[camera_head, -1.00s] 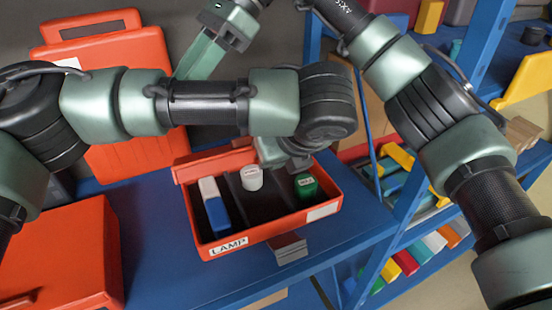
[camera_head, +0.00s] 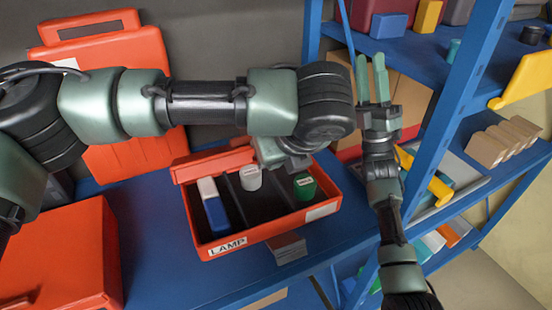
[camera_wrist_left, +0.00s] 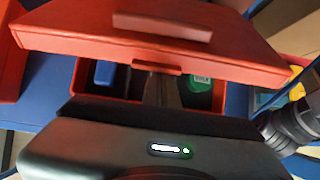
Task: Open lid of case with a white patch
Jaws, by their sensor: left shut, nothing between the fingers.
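The orange-red case (camera_head: 230,243), labelled LAMP, sits on the blue shelf with a white patch (camera_head: 322,212) at its front right. Its lid (camera_head: 215,164) is raised at the back and partly hidden by my left arm; the lid also spans the left wrist view (camera_wrist_left: 90,35). Inside are a blue-and-white block (camera_head: 215,208), a white cylinder (camera_head: 251,178) and a green one (camera_head: 305,187). My left gripper (camera_wrist_left: 160,88) is shut and empty at the lid's edge; whether it touches is unclear. My right gripper (camera_head: 371,75) is open and empty, pointing up, right of the case.
Another orange case (camera_head: 60,255) lies at the lower left, and one (camera_head: 105,45) stands against the back wall. A blue shelf post (camera_head: 455,100) and stocked shelves are close on the right. The blue shelf (camera_head: 160,245) is clear left of the open case.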

